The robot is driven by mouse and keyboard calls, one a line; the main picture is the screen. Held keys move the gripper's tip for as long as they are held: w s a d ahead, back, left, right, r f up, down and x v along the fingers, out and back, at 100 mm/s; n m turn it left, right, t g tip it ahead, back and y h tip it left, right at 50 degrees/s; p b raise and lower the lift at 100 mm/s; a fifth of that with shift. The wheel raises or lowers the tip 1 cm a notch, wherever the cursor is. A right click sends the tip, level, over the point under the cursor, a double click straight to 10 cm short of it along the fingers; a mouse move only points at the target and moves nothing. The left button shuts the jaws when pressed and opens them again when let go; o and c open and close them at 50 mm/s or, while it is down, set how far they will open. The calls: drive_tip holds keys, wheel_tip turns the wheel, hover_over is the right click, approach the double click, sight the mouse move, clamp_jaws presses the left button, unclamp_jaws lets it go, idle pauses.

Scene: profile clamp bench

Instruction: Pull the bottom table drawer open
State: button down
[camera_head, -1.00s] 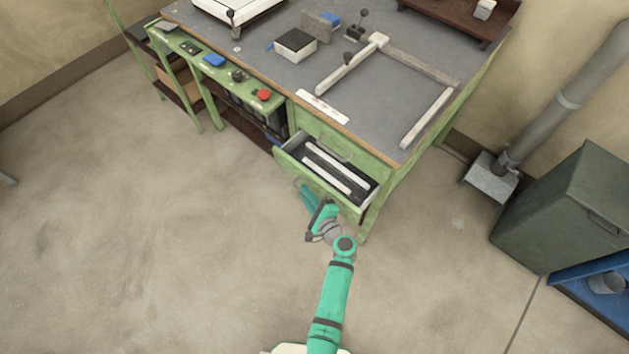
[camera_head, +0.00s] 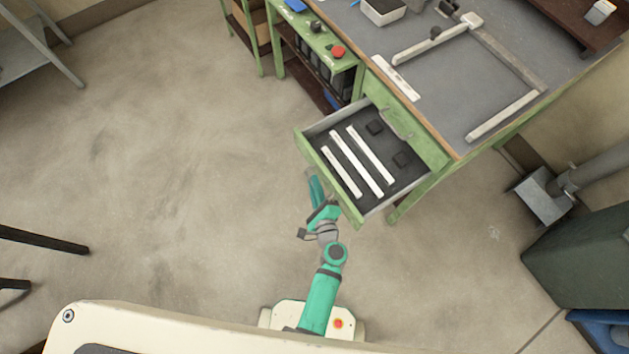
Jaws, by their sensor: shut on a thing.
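The bottom drawer (camera_head: 347,196) of the green table stands well open. Its dark floor holds three long white bars (camera_head: 357,161) and two small dark blocks (camera_head: 375,128). My gripper (camera_head: 313,180) is low at the outer face of the drawer's green front, shut on the drawer handle. The handle itself and the fingertips are hidden or too small to make out. The upper drawer (camera_head: 415,134) above it is closed.
The grey tabletop (camera_head: 440,90) carries a pale metal frame (camera_head: 508,115). A green side bench (camera_head: 318,40) with small parts stands left of the drawers. A dark green cabinet (camera_head: 585,250) stands at the right. The floor left of the drawer is clear.

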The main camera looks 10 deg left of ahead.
drive_tip(key=c, duration=1.8)
unclamp_jaws()
drive_tip(key=shift+c, duration=0.2)
drive_tip(key=v, duration=1)
drive_tip(key=shift+s+r, duration=0.2)
drive_tip(key=shift+s, duration=0.15)
drive_tip(key=shift+d, duration=0.1)
drive_tip(key=s+d+n+g+h, duration=0.1)
drive_tip(key=s+n+g+h, duration=0.25)
drive_tip(key=s+n, duration=0.6)
drive_tip(key=s+r+n+t+h, duration=0.1)
drive_tip(key=r+n, duration=0.4)
drive_tip(key=r, duration=0.5)
drive_tip(key=s+r+n+t+h, duration=0.1)
drive_tip(key=s+r+n+t, duration=0.2)
drive_tip(key=s+r+n, duration=0.3)
wheel_tip(320, 180, up, 5)
drive_tip(key=shift+s+d+f, duration=0.1)
drive_tip(key=shift+s+d, duration=0.2)
